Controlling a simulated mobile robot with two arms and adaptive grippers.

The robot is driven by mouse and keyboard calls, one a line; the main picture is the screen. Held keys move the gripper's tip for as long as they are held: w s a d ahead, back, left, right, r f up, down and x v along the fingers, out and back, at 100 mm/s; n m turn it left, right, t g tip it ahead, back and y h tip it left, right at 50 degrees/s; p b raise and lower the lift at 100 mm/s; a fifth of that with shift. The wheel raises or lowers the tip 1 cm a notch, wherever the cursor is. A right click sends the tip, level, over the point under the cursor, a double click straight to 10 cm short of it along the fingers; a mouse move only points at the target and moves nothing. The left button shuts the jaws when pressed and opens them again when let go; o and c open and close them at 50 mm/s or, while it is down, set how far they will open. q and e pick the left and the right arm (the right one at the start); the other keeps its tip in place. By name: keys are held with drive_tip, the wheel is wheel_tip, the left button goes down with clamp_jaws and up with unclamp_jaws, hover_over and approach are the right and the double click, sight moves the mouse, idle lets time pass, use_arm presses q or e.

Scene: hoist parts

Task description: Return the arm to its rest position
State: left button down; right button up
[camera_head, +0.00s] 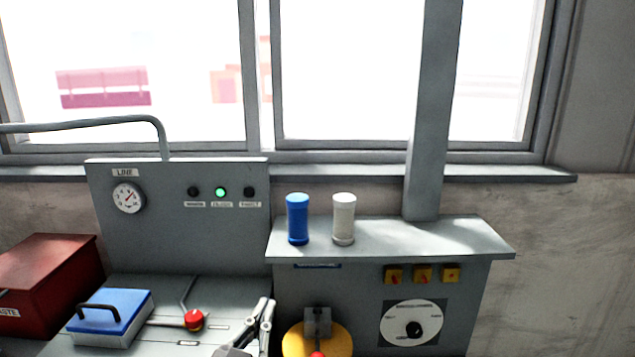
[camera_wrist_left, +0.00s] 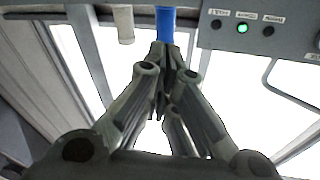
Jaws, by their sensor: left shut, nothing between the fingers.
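My left gripper (camera_head: 268,304) shows at the bottom middle of the head view, over the grey console and pointing up. Its fingers are shut with nothing between them. In the left wrist view the shut fingertips (camera_wrist_left: 167,52) overlap the lower part of the blue cylinder (camera_wrist_left: 165,18) in the picture. In the head view the blue cylinder (camera_head: 297,219) stands upright on the grey shelf, apart from the gripper. A white cylinder (camera_head: 344,219) stands upright just right of it. My right gripper is not in view.
A red-knobbed lever (camera_head: 194,319) and a blue-lidded box (camera_head: 112,313) are left of the gripper. A yellow disc (camera_head: 330,342) is close on its right. A dark red bin (camera_head: 45,280) stands far left. A panel (camera_head: 160,235) with a lit green lamp (camera_head: 221,192) rises behind.

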use_arm(q)
drive_tip(key=s+a+f+n+g+y, duration=0.1)
drive_tip(key=s+a+f+g, duration=0.15)
drive_tip(key=f, duration=0.35)
drive_tip(key=s+a+f+n+g+y, duration=0.1)
drive_tip(key=a+f+g+y, duration=0.15)
drive_tip(key=f, duration=0.35)
drive_tip(key=s+a+f+g, duration=0.3)
drive_tip(key=s+f+g, duration=0.2)
drive_tip(key=s+f, duration=0.45)
drive_tip(key=s+a+f+g, duration=0.45)
drive_tip(key=s+f, duration=0.25)
drive_tip(key=s, duration=0.6)
wheel_tip(320, 180, down, 26)
drive_tip(key=g, duration=0.2)
drive_tip(key=s+a+f+g, duration=0.1)
drive_tip(key=s+a+f, duration=0.1)
drive_tip(key=s+f, duration=1.5)
drive_tip(key=shift+s, duration=0.35)
drive_tip(key=shift+s+a+g+y, duration=0.1)
drive_tip(key=shift+a+g+y, duration=0.05)
drive_tip(key=shift+g+y, duration=0.1)
